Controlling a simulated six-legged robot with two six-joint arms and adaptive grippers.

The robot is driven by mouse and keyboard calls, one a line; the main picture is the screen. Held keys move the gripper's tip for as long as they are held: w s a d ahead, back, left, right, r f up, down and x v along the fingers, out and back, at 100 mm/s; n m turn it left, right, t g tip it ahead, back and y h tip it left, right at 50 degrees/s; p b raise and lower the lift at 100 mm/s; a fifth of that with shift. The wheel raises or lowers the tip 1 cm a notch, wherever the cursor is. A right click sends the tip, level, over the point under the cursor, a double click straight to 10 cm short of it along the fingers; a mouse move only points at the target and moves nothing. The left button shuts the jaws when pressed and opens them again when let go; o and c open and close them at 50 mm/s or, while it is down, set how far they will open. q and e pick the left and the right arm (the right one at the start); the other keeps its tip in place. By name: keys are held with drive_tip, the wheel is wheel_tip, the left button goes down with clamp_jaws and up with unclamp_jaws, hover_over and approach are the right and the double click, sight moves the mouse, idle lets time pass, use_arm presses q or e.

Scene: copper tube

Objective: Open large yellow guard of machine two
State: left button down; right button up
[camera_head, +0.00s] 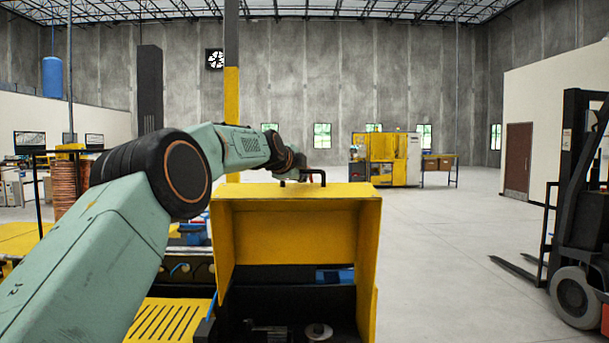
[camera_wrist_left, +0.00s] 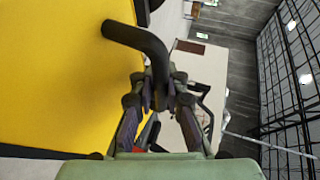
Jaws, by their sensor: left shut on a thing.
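The large yellow guard (camera_head: 295,240) stands tilted up in the middle of the head view, its hollow inner side facing me. The dark machine interior (camera_head: 285,300) shows below it, with a pale round part (camera_head: 318,331) inside. A black bar handle (camera_head: 318,174) sits on the guard's top edge. My left gripper (camera_head: 291,170) is at this handle, partly hidden behind my arm's wrist. In the left wrist view its fingers (camera_wrist_left: 160,95) are shut on the handle (camera_wrist_left: 140,42), beside the yellow guard panel (camera_wrist_left: 55,75). My right gripper is in neither view.
A yellow vented panel (camera_head: 165,320) lies left of the guard. A copper coil stack (camera_head: 68,188) stands at the left. A forklift (camera_head: 575,240) stands at the right, forks pointing inward. Another yellow machine (camera_head: 388,158) is far back. Clear floor lies right of the guard.

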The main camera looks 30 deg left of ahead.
use_arm(q)
drive_tip(key=shift+s+r, duration=0.1)
drive_tip(key=shift+r, duration=0.15)
drive_tip(key=c, duration=1.7)
unclamp_jaws()
drive_tip(key=o, duration=0.3)
drive_tip(key=shift+s+d+r, duration=0.1)
drive_tip(key=shift+s, duration=0.2)
drive_tip(key=shift+o, duration=0.2)
drive_tip(key=shift+w+f, duration=0.2)
drive_tip(key=shift+w, duration=0.05)
drive_tip(key=v, duration=1.2)
drive_tip(key=shift+s+r, duration=0.15)
drive_tip(key=shift+s, duration=0.1)
drive_tip(key=shift+w, duration=0.15)
